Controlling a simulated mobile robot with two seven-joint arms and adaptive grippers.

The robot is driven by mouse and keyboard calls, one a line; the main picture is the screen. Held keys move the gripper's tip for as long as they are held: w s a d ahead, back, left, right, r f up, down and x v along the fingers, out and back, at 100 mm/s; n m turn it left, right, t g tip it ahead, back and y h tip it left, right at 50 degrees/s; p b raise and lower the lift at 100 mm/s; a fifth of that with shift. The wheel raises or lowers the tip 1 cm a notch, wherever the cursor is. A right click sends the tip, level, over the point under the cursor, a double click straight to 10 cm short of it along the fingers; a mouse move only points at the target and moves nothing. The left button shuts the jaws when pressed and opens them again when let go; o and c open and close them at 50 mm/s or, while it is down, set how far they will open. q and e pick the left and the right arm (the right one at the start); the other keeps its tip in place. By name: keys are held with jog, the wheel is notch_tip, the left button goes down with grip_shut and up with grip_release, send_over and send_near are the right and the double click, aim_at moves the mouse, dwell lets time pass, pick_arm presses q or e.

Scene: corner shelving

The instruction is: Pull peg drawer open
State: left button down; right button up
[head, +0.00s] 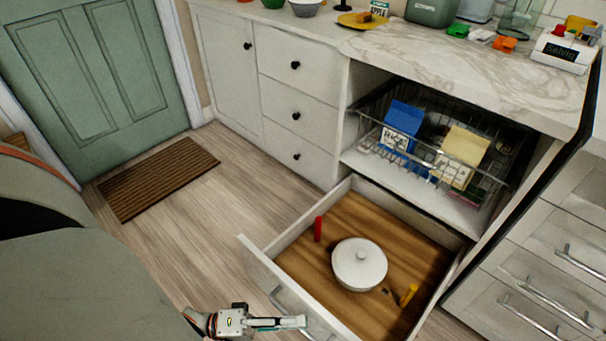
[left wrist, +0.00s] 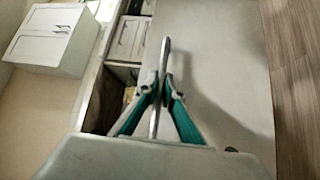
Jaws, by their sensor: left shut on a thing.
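The peg drawer (head: 362,216), with white walls and a wood-coloured floor, stands pulled out below the wire basket. Inside are a red peg (head: 318,229), a yellow peg (head: 408,295) and a white lidded pot (head: 359,264). My left gripper (head: 292,322) is at the outer side of the drawer front, at its metal handle (head: 283,299). In the left wrist view its teal fingers (left wrist: 162,88) close on the thin handle bar (left wrist: 165,56) in front of the pale drawer front (left wrist: 215,65). The gripper partly hides the handle in the head view. My right gripper is out of view.
Above the drawer a wire basket (head: 435,158) holds a blue box (head: 401,125) and a yellow box (head: 463,152). Closed drawers flank the opening. A doormat (head: 160,177) lies by the green door (head: 98,70). The floor left of the drawer is clear.

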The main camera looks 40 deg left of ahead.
pick_arm(q)
jog(key=shift+s+a, duration=0.1)
jog(key=shift+s, duration=1.25)
jog(key=c, duration=2.2)
grip_release()
jog(key=shift+o, duration=0.2)
jog(key=shift+s, duration=0.1)
jog(key=v, duration=1.2)
